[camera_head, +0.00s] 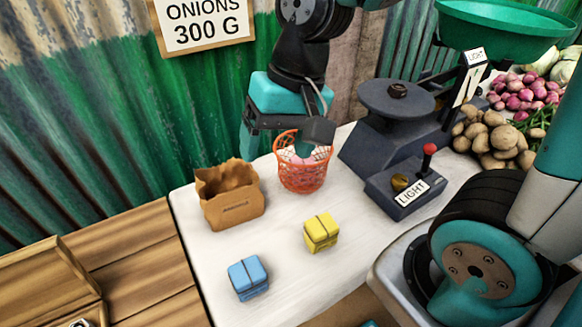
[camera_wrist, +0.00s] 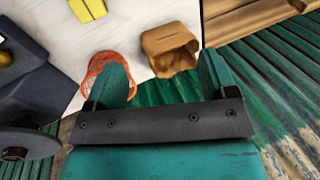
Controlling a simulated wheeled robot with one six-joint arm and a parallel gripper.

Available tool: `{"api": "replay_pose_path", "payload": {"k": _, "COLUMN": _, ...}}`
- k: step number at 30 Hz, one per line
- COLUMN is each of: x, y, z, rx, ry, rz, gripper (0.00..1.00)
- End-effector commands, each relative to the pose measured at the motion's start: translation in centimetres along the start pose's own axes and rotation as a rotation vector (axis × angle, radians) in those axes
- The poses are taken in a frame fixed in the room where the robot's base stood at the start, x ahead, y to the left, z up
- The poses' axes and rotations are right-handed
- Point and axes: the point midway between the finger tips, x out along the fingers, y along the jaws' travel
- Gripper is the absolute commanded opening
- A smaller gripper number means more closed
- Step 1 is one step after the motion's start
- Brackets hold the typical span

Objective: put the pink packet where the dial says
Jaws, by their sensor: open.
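The pink packet (camera_head: 292,157) shows only as a patch of pink inside the orange mesh basket (camera_head: 302,178), mostly hidden by the mesh and my gripper. My gripper (camera_head: 278,146) is open and empty; one finger is over the basket, the other to its left. In the wrist view its fingers (camera_wrist: 162,80) are spread, one overlapping the basket (camera_wrist: 97,68), and no pink shows. The dark scale (camera_head: 385,135) has an empty-looking round pan. A sign reading LIGHT (camera_head: 476,57) stands beside its upright dial plate (camera_head: 466,86); I cannot make out a needle.
A brown paper bag (camera_head: 232,205) stands left of the basket. A yellow packet (camera_head: 321,232) and a blue packet (camera_head: 248,277) lie on the white table (camera_head: 200,270). A box with a red-knobbed lever (camera_head: 429,150) carries another LIGHT label. Potatoes and onions fill the right.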

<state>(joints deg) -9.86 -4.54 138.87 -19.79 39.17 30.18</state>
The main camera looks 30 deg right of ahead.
Motion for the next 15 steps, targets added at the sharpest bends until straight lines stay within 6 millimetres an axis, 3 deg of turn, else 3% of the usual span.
{"api": "replay_pose_path", "payload": {"k": 1, "x": -0.7, "y": -0.9, "z": 2.3, "rx": -0.179, "ry": -0.002, "rz": -0.025, "gripper": 0.78}}
{"api": "replay_pose_path", "payload": {"k": 3, "x": -1.2, "y": -1.7, "z": 4.8, "rx": -0.397, "ry": -0.009, "rz": -0.053, "gripper": 0.78}}
{"api": "replay_pose_path", "payload": {"k": 6, "x": -1.6, "y": -2.2, "z": 7.2, "rx": -0.609, "ry": -0.011, "rz": -0.081, "gripper": 0.78}}
{"api": "replay_pose_path", "payload": {"k": 9, "x": -1.8, "y": -2.4, "z": 8.3, "rx": -0.714, "ry": -0.013, "rz": -0.095, "gripper": 0.78}}
{"api": "replay_pose_path", "payload": {"k": 15, "x": -1.8, "y": -2.5, "z": 8.5, "rx": -0.736, "ry": -0.013, "rz": -0.097, "gripper": 0.78}}
